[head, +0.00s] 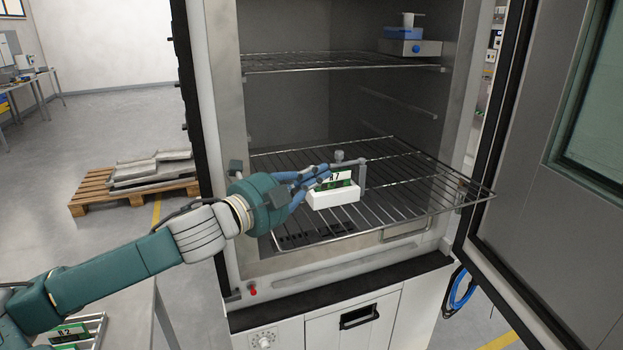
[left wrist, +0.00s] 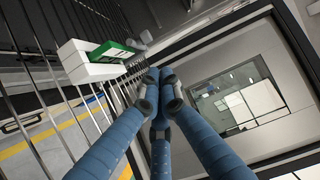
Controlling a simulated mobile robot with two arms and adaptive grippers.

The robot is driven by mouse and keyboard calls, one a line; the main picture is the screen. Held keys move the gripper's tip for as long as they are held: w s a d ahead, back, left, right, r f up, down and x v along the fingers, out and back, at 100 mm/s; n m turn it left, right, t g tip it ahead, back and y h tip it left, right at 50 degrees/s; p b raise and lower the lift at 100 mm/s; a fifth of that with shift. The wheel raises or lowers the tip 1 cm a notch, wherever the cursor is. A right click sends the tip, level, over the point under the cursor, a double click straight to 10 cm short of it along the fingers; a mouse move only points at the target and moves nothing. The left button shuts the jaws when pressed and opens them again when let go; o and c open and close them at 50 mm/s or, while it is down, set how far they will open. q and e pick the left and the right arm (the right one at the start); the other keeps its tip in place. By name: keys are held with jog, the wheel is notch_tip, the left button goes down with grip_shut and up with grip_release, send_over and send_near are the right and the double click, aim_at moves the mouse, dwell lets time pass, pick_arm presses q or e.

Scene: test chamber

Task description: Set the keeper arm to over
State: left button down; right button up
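A white fixture block (head: 335,198) sits on the lower wire shelf and holds a green board (head: 346,183) with a dark label. Beside its right end stands a grey post with a bar at its top, which looks like the keeper arm (head: 362,174). A round grey knob (head: 339,155) shows behind the board. My left gripper (head: 325,170) is just above the block's left part and partly covers the board. In the left wrist view its blue fingers (left wrist: 157,85) meet at the tips with nothing visible between them. The block (left wrist: 88,66) lies to their upper left. My right gripper is not seen.
The lower wire shelf (head: 420,185) juts out of the open chamber. The upper shelf (head: 300,62) carries a grey and blue device (head: 405,42). The open door (head: 530,130) stands at right. A tray with another green board (head: 70,332) is at lower left.

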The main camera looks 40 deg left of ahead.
pick_arm(q)
jog(key=shift+s+a, duration=0.35)
jog(key=shift+s, duration=0.2)
